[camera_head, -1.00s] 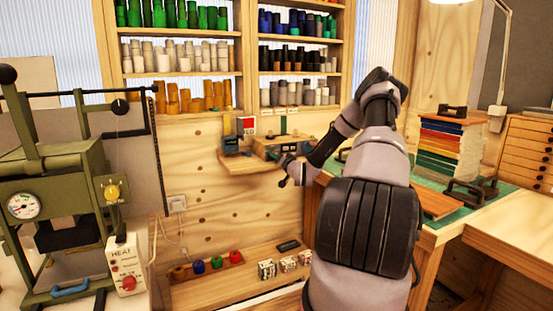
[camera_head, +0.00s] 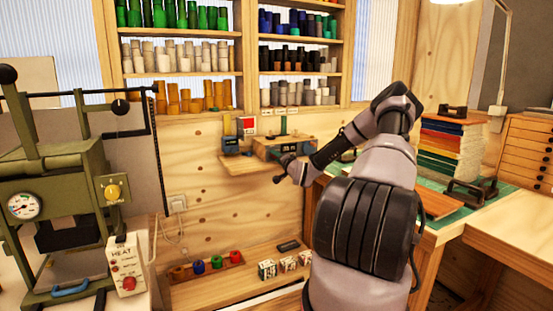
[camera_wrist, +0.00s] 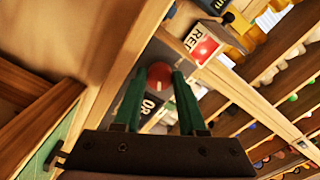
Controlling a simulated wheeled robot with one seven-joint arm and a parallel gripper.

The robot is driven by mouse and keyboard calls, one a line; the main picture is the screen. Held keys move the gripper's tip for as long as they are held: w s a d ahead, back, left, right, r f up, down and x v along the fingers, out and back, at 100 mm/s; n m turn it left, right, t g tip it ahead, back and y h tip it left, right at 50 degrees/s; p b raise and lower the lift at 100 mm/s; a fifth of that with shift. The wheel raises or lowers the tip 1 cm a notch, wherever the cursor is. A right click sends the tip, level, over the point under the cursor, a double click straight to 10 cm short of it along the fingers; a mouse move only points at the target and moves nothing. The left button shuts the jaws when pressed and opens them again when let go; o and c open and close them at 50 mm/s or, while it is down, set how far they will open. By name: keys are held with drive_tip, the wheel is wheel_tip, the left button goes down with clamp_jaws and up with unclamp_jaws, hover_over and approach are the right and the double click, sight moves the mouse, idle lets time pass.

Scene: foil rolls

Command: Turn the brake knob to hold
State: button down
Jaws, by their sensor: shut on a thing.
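A small round red knob (camera_wrist: 159,75), which appears to be the brake knob, sits between the tips of my gripper (camera_wrist: 158,84) in the wrist view. The two green fingers are shut on it. A dark label with white letters, partly hidden by the fingers, lies just below the knob; its full word cannot be read. In the head view my gripper (camera_head: 286,163) is at the front of a device (camera_head: 290,145) on a small wooden wall shelf (camera_head: 243,165). The knob's pointing direction cannot be told.
A red and white sign (camera_head: 247,125) stands behind the shelf, beside a blue-grey unit (camera_head: 230,144). Shelves of coloured rolls (camera_head: 198,93) hang above. A green press (camera_head: 60,190) stands at left. A bench (camera_head: 435,205) with stacked sheets is at right.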

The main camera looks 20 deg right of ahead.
drive_tip(key=shift+c, duration=2.3)
unclamp_jaws()
